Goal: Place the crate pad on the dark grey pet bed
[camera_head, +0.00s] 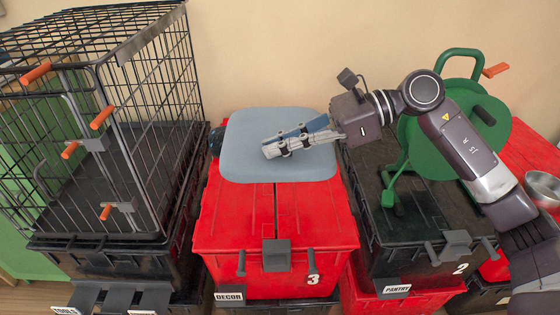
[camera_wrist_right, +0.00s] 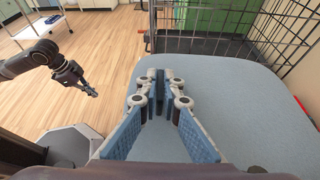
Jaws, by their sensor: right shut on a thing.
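The crate pad (camera_head: 250,130) is a flat, light blue-grey rounded slab lying over the red tote marked 3; it also fills much of the right wrist view (camera_wrist_right: 250,110). My right gripper (camera_head: 268,150) reaches in from the right over the pad. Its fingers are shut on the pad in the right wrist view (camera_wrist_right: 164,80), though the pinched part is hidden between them. My left gripper (camera_wrist_right: 90,92) shows small at the left of the right wrist view, away from the pad; its opening is unclear. I cannot make out a dark grey pet bed for certain.
A black wire crate (camera_head: 150,125) with orange handles stands left on a dark tote. The red tote (camera_head: 230,235) is in the middle. A black tote (camera_head: 420,225) carries a green reel (camera_head: 440,145) under my right arm. A metal bowl (camera_head: 543,186) sits far right.

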